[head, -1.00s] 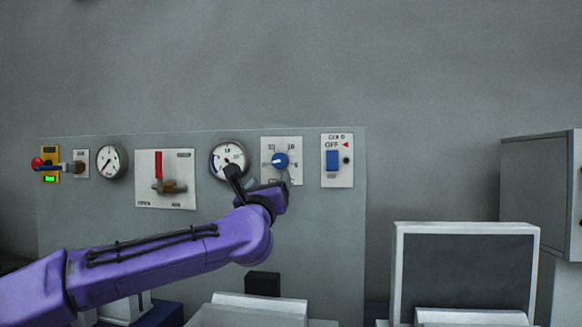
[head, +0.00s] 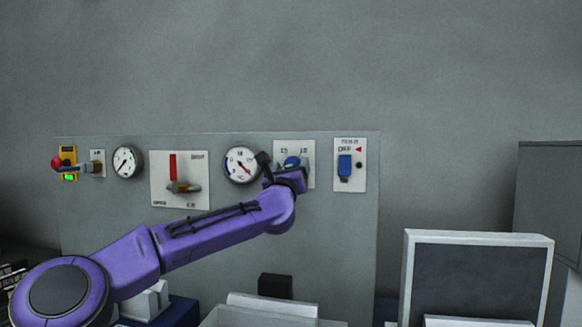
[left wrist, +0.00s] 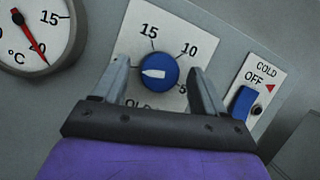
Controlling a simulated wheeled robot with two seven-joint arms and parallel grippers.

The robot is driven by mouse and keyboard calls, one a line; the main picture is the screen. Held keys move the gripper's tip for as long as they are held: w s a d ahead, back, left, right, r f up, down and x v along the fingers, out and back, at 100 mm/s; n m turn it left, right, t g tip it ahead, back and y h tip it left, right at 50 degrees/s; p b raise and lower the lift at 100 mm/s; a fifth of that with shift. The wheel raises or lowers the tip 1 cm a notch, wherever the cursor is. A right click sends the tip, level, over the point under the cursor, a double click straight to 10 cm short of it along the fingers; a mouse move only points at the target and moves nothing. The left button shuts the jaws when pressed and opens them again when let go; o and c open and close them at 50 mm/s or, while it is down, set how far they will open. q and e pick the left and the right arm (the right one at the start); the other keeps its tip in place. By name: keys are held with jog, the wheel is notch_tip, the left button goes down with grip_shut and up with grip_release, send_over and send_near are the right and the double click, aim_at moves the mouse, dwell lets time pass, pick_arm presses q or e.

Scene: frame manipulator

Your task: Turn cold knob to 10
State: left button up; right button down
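The cold knob (head: 291,162) is a round blue dial on a white plate marked 15, 10 and 5. In the left wrist view the knob (left wrist: 157,72) has a white pointer mark, whose narrow end lies toward the left, away from the 10 and 5. My left gripper (left wrist: 159,68) is open, with one finger on each side of the knob. Gaps show between the fingers and the knob, so neither seems to touch it. In the head view the left gripper (head: 284,170) partly covers the knob's plate. My right gripper is not in view.
Left of the knob is a round °C gauge (head: 242,164) with a red needle. Right of it is a COLD/OFF plate with a blue switch (head: 345,167). A red-handled valve (head: 174,175) and another gauge (head: 127,161) sit farther left. A framed dark panel (head: 477,280) stands at lower right.

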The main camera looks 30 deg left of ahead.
pick_arm(q)
jog(key=c, duration=1)
